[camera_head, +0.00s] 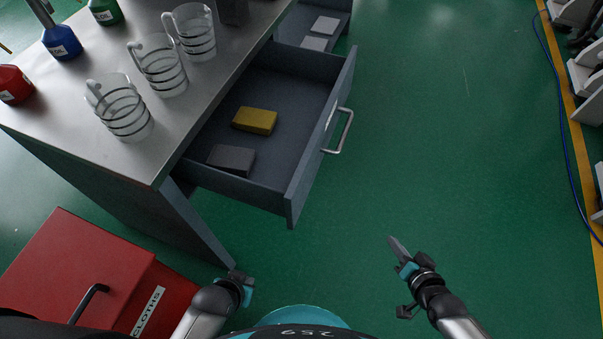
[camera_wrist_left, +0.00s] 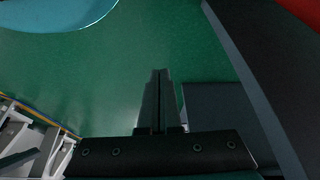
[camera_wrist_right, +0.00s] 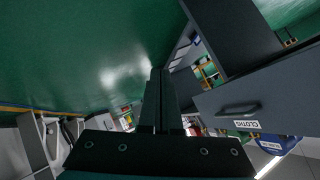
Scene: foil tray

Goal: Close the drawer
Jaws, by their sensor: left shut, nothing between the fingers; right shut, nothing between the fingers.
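The grey drawer (camera_head: 291,196) is pulled well out from under the steel-topped bench in the head view. A silver bar handle (camera_head: 345,133) is on its front. A yellow block (camera_head: 255,120) and a dark grey block (camera_head: 231,158) lie inside. My left gripper (camera_head: 238,274) is shut and empty, low in front of the bench's near corner. Its shut fingers show in the left wrist view (camera_wrist_left: 160,75). My right gripper (camera_head: 394,243) is shut and empty over the floor, to the right of and nearer than the drawer front. Its fingers also show in the right wrist view (camera_wrist_right: 159,75). Neither touches the drawer.
The bench top (camera_head: 205,101) holds several glass beakers and coloured bottles. Behind, another open compartment (camera_head: 345,22) holds pale blocks. Green floor (camera_head: 460,150) right of the drawer is clear. Equipment lines the right edge.

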